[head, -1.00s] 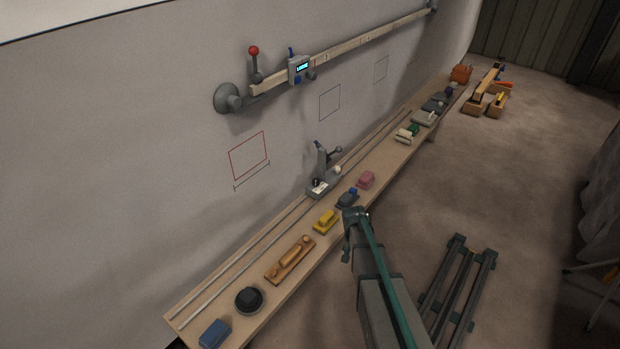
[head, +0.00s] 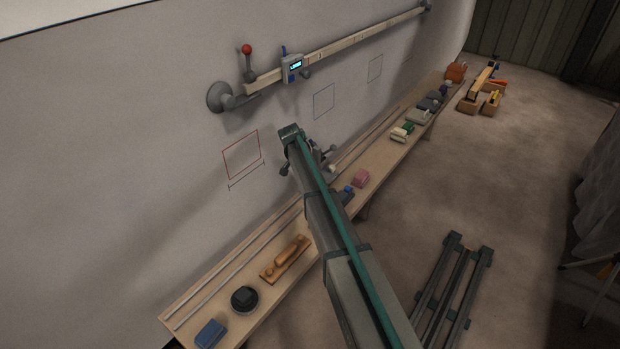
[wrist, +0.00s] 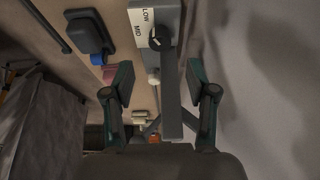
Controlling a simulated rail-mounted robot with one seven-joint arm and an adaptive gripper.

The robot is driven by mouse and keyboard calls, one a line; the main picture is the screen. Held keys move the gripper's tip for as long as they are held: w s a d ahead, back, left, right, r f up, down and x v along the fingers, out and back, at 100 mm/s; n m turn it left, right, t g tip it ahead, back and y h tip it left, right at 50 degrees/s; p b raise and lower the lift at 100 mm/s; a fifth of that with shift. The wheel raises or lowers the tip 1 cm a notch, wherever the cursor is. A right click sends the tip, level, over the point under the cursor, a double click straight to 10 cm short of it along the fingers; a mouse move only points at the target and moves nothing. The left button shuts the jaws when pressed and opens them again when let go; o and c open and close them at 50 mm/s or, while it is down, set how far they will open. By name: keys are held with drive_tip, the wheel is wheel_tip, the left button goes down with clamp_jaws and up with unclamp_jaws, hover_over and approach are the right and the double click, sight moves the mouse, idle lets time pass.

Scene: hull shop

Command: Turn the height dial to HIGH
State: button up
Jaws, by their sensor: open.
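The height dial (wrist: 162,38) is a black knob on a white plate at the top of the wrist view. LOW and MID show on the plate (wrist: 140,18); I cannot see HIGH. A small light mark shows on the knob, but I cannot tell for sure which label it points at. My gripper (wrist: 158,84) is open and empty, its two fingers apart, below the dial in the picture and not touching it. In the head view the grey carriage (head: 322,160) that bears the dial is mostly hidden behind my arm.
The bench (head: 345,218) runs along the wall with two rails. A black round block (head: 244,299), a wooden plane (head: 286,259), a blue block (head: 211,333) and a pink block (head: 361,178) lie on it. Above is a wall beam (head: 345,47) with a display box (head: 292,67).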

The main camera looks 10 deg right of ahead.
drive_tip(key=p+x, duration=0.1)
drive_tip(key=x, duration=0.6)
drive_tip(key=shift+f, duration=0.25)
clamp_jaws()
